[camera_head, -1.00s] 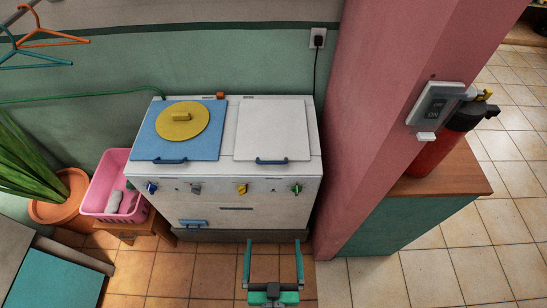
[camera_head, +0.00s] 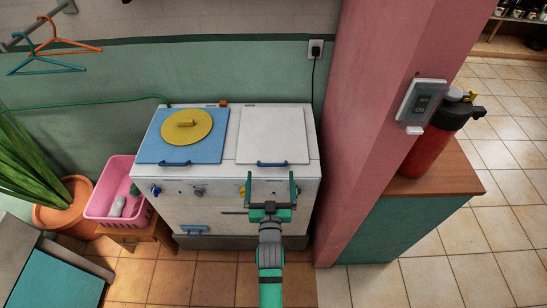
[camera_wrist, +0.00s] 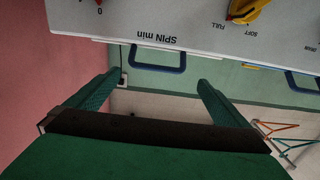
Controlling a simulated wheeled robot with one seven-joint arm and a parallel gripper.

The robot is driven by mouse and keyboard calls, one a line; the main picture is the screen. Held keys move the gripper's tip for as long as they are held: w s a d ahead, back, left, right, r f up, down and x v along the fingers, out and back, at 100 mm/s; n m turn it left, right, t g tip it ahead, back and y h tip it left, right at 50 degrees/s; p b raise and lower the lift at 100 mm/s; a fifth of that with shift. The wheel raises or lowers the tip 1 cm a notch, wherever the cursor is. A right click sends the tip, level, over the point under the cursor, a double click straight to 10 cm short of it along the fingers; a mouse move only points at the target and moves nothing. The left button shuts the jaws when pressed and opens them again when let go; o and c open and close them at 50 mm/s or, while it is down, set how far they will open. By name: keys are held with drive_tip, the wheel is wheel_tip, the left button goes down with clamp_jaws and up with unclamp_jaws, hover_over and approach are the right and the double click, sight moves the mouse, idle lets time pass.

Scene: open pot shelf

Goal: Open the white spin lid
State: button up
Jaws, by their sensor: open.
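The white spin lid (camera_head: 273,133) lies flat and closed on the right half of the washing machine's top (camera_head: 232,120). Its blue bar handle (camera_head: 272,164) is at the lid's front edge. The handle also shows in the wrist view (camera_wrist: 160,68), near the upside-down "SPIN min" print. My gripper (camera_head: 270,178) is open and empty, just in front of the machine in the head view, with its fingertips a little below the handle in the picture. In the wrist view, the two green fingers (camera_wrist: 158,82) are spread wide, and the handle appears between and beyond them, apart from both.
A blue lid (camera_head: 210,148) with a yellow round cover (camera_head: 186,127) is on the machine's left half. Knobs line the front panel, including a yellow one (camera_wrist: 246,10). A pink pillar (camera_head: 375,120) stands close on the right; a pink basket (camera_head: 113,190) is left.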

sight(272, 161)
drive_tip(key=w, duration=1)
drive_tip(key=shift+w+d, duration=0.25)
drive_tip(key=shift+d, duration=0.05)
